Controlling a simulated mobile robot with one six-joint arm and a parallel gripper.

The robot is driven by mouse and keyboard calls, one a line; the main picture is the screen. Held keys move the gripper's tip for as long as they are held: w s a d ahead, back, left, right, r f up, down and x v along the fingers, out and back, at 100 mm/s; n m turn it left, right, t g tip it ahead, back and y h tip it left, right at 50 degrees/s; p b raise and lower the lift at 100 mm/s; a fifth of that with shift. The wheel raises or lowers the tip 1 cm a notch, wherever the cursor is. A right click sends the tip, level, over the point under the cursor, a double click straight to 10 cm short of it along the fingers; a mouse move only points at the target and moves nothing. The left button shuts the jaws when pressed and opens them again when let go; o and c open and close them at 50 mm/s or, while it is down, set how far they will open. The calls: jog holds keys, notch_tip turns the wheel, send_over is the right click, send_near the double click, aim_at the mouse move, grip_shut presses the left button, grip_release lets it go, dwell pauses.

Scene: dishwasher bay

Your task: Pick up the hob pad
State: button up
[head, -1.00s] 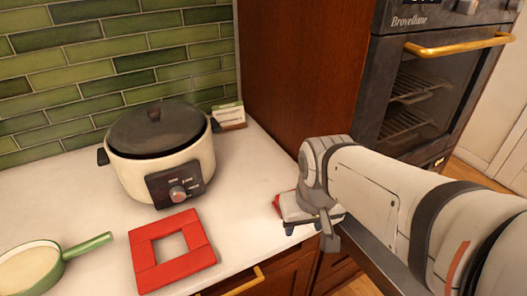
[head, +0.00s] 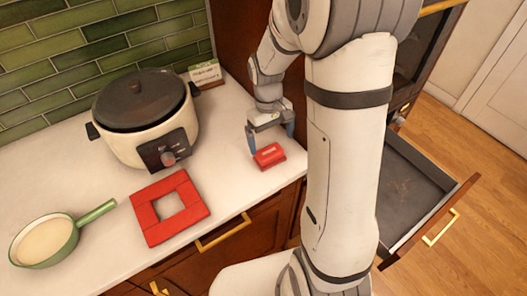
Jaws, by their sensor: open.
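A small red block with a pale label (head: 269,156), which looks like the hob pad, lies on the white counter near its front right corner. My gripper (head: 270,140) is open and points down just behind and above the red block. Its two fingers are apart, one toward the block's left end and one toward its right. I cannot tell whether a finger touches the block. Nothing is between the fingers that I can see.
A red square frame (head: 153,225) lies flat on the counter (head: 105,192). A cream slow cooker (head: 122,147) stands behind it, and a green-handled pan (head: 45,242) is at left. A small box (head: 206,73) stands by the wooden side panel. An open drawer (head: 408,190) juts out at right.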

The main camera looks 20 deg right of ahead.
aim_at(270, 152)
jog(key=f, duration=0.2)
jog(key=f+p, duration=0.1)
jog(key=f, duration=0.3)
jog(key=shift+s+a+f, duration=0.2)
jog(key=shift+a+f, duration=0.05)
jog(key=shift+c, duration=0.3)
jog(key=c, duration=0.9)
jog(key=shift+o, duration=0.2)
notch_tip(270, 152, up, 10)
jog(key=shift+r+b, duration=0.1)
jog(key=shift+b, duration=0.4)
